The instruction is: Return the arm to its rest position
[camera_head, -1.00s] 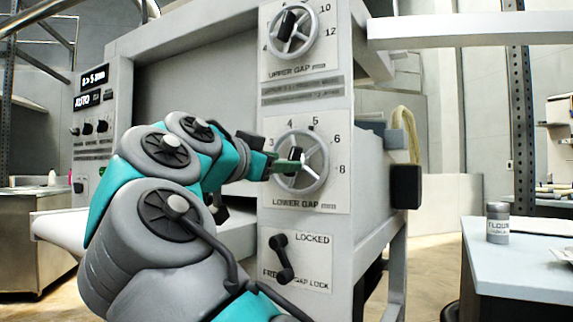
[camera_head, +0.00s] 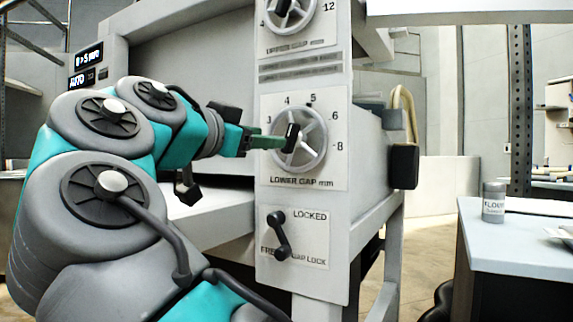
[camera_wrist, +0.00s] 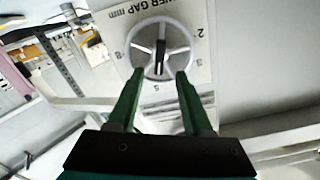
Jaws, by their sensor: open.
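My gripper (camera_head: 270,142) is in front of the lower gap handwheel (camera_head: 312,147), to its left in the head view. In the wrist view my gripper (camera_wrist: 156,78) has its two green fingers apart, with nothing between them. The handwheel (camera_wrist: 142,47) lies just beyond the fingertips, with its black grip (camera_wrist: 160,57) in line with the gap. The head view does not clearly show whether the fingers touch the wheel. My arm reaches in from the lower left, bent.
The upper gap handwheel (camera_head: 288,12) is above and the gap lock lever (camera_head: 279,235) below, pointing up toward LOCKED. A side table (camera_head: 515,228) with a flour shaker (camera_head: 494,203) stands at the right. A looped handle (camera_head: 404,112) juts from the machine's right side.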

